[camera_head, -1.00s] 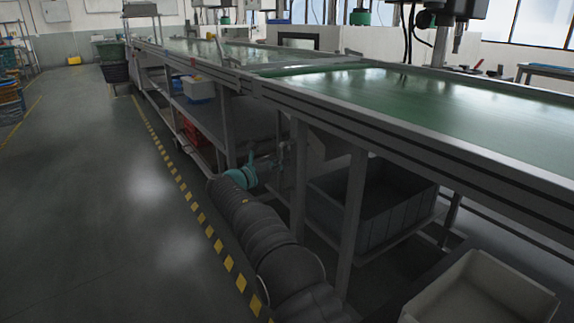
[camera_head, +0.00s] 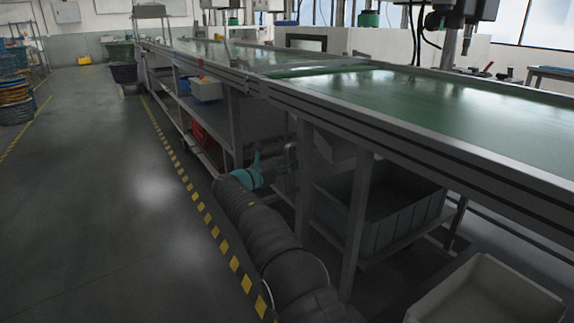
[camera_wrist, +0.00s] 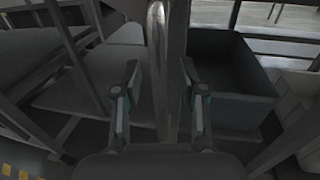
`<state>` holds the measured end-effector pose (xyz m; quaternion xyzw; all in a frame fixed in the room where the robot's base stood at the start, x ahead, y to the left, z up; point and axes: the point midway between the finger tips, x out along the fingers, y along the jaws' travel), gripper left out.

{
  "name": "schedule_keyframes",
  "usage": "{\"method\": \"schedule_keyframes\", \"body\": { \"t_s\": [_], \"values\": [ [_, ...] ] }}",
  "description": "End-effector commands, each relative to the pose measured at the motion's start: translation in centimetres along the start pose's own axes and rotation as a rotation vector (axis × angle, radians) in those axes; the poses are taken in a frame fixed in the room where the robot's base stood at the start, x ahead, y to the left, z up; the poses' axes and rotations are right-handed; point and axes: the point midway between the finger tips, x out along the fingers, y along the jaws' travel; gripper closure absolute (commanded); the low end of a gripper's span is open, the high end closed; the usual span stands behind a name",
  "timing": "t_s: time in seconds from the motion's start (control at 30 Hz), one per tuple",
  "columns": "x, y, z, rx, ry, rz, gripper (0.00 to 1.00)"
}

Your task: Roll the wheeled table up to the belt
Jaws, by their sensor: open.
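The green-topped belt (camera_head: 400,100) runs from the right foreground to the far left on a grey metal frame. Under and along it are legs and low shelves. A shelved unit (camera_head: 232,108) with bins stands along its left part; I cannot tell for sure whether this is the wheeled table. My gripper (camera_head: 288,153) reaches in low among the legs. In the wrist view my gripper (camera_wrist: 160,80) is open, its two fingers on either side of an upright, shiny metal bar (camera_wrist: 157,45). Whether the fingers touch the bar is not clear.
A grey bin (camera_head: 375,240) sits on a low shelf under the belt; a pale bin (camera_head: 485,290) is at lower right. A red crate (camera_head: 203,137) and blue-white bin (camera_head: 207,88) are on the shelved unit.

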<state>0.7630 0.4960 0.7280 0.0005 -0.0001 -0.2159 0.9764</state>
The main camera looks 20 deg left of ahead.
Motion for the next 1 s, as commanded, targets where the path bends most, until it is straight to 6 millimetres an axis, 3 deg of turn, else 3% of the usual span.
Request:
{"method": "schedule_keyframes", "body": {
  "t_s": [0.17, 0.63, 0.8, 1.0],
  "values": [
    [-1.4, 0.1, 0.1, 0.000, 0.000, 0.002, 0.59],
    [-10.0, 0.0, 0.0, 0.000, 0.000, 0.001, 0.59],
    [-11.5, 0.0, 0.0, -0.001, 0.000, 0.000, 0.59],
    [-12.0, 0.0, 0.0, -0.001, 0.000, 0.000, 0.59]
  ]
}}
